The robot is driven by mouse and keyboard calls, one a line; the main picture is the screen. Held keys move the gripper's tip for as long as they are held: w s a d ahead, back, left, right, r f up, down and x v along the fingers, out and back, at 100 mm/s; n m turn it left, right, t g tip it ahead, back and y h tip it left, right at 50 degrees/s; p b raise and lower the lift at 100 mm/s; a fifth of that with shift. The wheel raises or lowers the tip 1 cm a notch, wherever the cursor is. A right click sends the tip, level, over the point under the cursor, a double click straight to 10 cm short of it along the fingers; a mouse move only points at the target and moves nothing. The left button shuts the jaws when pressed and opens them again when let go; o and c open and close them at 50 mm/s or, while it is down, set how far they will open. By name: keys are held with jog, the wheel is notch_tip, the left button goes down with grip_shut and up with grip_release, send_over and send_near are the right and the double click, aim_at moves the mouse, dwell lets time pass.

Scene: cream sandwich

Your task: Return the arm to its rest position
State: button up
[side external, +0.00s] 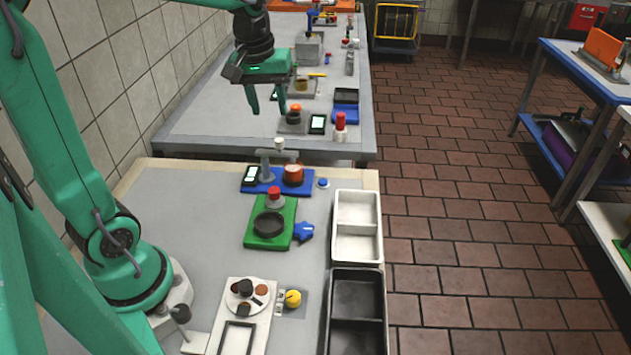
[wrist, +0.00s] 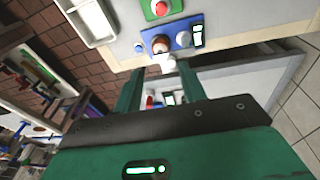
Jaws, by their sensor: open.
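My gripper (side external: 266,106) is a green two-finger gripper, raised high in the side external view, pointing down. Its two fingers are apart with nothing between them. In the wrist view my gripper (wrist: 163,80) shows its two green fingers spread, with no object held. Behind it in the side external view lies the far table, and the near table's blue board is lower and to the right of it. How high my gripper is above the tables is hard to tell.
The near table (side external: 190,210) carries a blue board (side external: 262,187), a green board (side external: 252,238), a white plate (side external: 232,303), a white tray (side external: 338,262) and a black tray (side external: 340,322). A tiled wall (side external: 130,75) runs along the left.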

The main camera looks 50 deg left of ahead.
jog(key=s+d+m+t, duration=0.3)
jog(key=s+d+m, duration=0.4)
jog(key=s, duration=0.6)
jog(key=shift+d+r+m+t, duration=0.15)
jog(key=shift+r+m+t, duration=0.2)
jog(key=shift+m, duration=0.35)
